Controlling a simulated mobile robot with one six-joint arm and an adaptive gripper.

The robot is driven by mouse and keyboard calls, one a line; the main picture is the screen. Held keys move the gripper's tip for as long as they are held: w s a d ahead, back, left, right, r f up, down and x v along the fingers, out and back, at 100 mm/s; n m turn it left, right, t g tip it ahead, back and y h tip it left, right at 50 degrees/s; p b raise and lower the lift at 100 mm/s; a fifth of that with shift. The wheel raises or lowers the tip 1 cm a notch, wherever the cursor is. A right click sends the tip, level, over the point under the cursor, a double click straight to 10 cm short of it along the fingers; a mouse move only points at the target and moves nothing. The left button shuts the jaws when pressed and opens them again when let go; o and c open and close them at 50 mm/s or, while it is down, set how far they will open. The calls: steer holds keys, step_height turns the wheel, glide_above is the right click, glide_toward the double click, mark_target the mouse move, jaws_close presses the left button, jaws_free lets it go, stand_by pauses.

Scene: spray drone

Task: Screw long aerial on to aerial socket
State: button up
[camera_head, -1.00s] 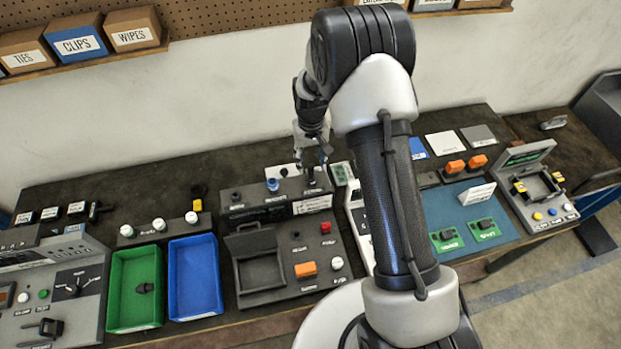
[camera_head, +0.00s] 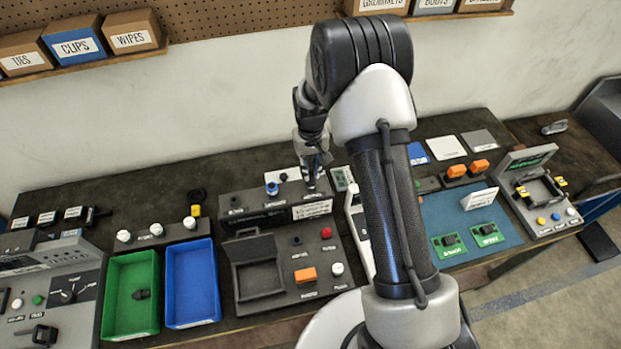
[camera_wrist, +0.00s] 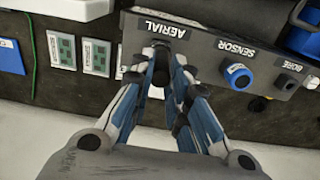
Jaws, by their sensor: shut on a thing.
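My gripper (camera_wrist: 163,60) is shut on a small dark piece (camera_wrist: 156,78), mostly hidden between the fingers in the wrist view. I cannot tell how long it is. The fingertips are right at the end of the grey panel (camera_wrist: 212,42) labelled AERIAL, where a dark round part (camera_wrist: 148,53) shows at the tips. The fingers hide most of the aerial socket, so I cannot tell whether the held piece is seated in it. In the head view my gripper (camera_head: 312,186) points down at the right end of the same panel (camera_head: 262,219).
On the panel, the blue SENSOR knob (camera_wrist: 238,76) and the BORE fitting (camera_wrist: 286,82) stand right of my gripper in the wrist view. In the head view, green (camera_head: 132,327) and blue (camera_head: 193,322) bins lie left, and a teal mat (camera_head: 470,222) lies right.

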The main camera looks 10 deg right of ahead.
jaws_close()
steer(key=n+b, duration=0.1)
steer(key=n, duration=0.5)
steer(key=shift+b, duration=0.35)
steer(key=n+b, duration=0.1)
steer(key=n, duration=0.3)
steer(key=shift+n, duration=0.4)
steer(key=n, duration=0.4)
steer(key=shift+n, duration=0.3)
